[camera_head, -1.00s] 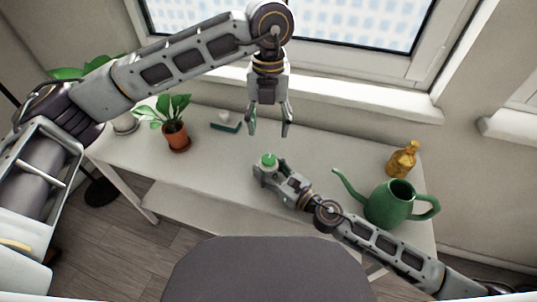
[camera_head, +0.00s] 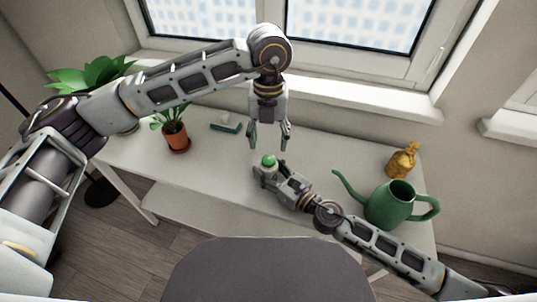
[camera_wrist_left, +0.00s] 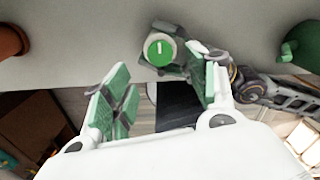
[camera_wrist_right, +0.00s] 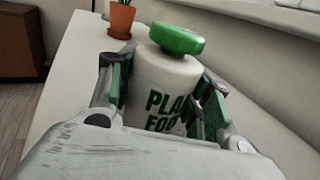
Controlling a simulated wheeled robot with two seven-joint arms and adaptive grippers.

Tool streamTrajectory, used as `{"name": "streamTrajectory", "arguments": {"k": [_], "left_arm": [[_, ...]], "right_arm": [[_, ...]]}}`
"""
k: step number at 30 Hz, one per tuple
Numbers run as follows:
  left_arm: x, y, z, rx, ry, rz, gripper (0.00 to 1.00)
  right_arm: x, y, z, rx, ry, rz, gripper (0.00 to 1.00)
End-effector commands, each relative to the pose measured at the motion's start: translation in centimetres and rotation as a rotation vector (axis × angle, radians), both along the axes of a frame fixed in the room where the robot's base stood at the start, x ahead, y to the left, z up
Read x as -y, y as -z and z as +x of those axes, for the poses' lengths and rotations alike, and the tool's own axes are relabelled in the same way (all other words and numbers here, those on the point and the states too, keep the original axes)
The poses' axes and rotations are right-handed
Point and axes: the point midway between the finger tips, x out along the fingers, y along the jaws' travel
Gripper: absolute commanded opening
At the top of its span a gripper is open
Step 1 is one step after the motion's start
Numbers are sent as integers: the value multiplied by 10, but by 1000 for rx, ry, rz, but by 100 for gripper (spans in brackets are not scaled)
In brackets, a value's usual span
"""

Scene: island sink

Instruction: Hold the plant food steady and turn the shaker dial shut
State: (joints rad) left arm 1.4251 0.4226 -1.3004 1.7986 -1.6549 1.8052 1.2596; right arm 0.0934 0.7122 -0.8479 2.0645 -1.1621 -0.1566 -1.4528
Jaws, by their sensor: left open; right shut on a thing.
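The plant food shaker is a white bottle (camera_wrist_right: 165,85) lettered "PLANT FOOD", upright on the white table, with a green dial (camera_wrist_right: 177,39) on top. The dial also shows in the head view (camera_head: 268,160) and, with a white mark, in the left wrist view (camera_wrist_left: 160,49). My right gripper (camera_head: 267,173) is shut on the bottle's body from the front right. My left gripper (camera_head: 268,148) is open and empty, pointing down just above the dial. In the left wrist view the dial lies beyond and between the left fingertips (camera_wrist_left: 168,85). The bottle's lower part is hidden by the right gripper.
A green watering can (camera_head: 390,205) and an amber spray bottle (camera_head: 403,160) stand at the table's right. A potted plant (camera_head: 176,138) and a small green-and-white item (camera_head: 226,124) are at the left. The window sill (camera_head: 350,103) runs behind the table.

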Motion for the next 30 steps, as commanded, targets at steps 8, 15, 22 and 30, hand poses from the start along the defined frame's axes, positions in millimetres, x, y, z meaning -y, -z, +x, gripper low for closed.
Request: {"name": "streamTrajectory", "arguments": {"k": [8, 15, 22, 30], "left_arm": [[0, 38, 0, -2, 0, 0, 58], [0, 63, 0, -1, 0, 0, 58], [0, 72, 0, 1, -1, 0, 58], [0, 72, 0, 1, -1, 0, 58]], "right_arm": [[0, 0, 0, 0, 0, 0, 22], [0, 0, 0, 0, 0, 0, 22], [0, 0, 0, 0, 0, 0, 22], [0, 0, 0, 0, 0, 0, 22]]}}
